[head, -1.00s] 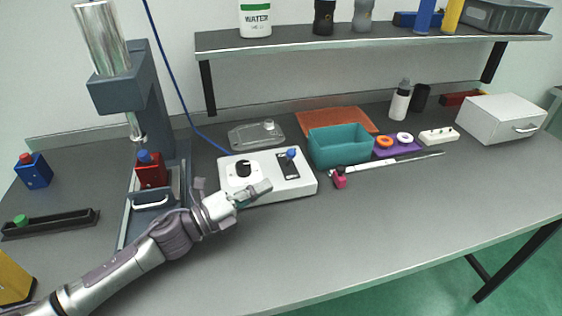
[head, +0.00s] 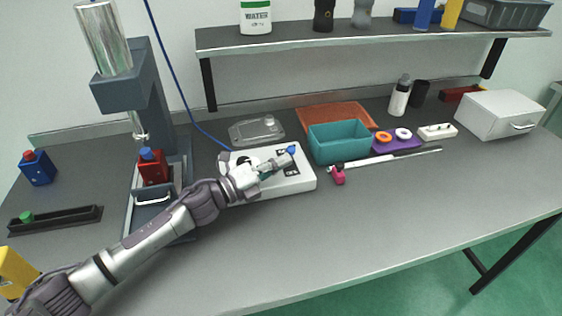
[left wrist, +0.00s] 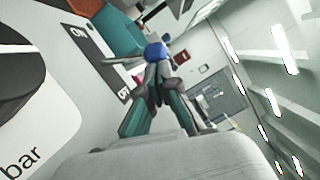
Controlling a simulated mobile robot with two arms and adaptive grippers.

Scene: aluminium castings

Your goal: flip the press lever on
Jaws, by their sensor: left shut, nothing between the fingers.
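The white control box (head: 306,181) lies on the bench with a dark round knob (head: 250,162) and a press lever with a blue tip (head: 291,150). In the left wrist view the blue lever tip (left wrist: 155,51) is just beyond my fingers, beside a dark plate with "ON" (left wrist: 79,32) printed at its far end. My left gripper (head: 284,159) is shut and empty, its fingertips at the lever, touching or nearly so. It also shows in the left wrist view (left wrist: 155,78). The press (head: 126,90) stands at left with a red block (head: 152,168) under its ram. My right gripper is out of view.
A clear tray (head: 256,131) lies behind the box. A shelf (head: 380,43) hangs above.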

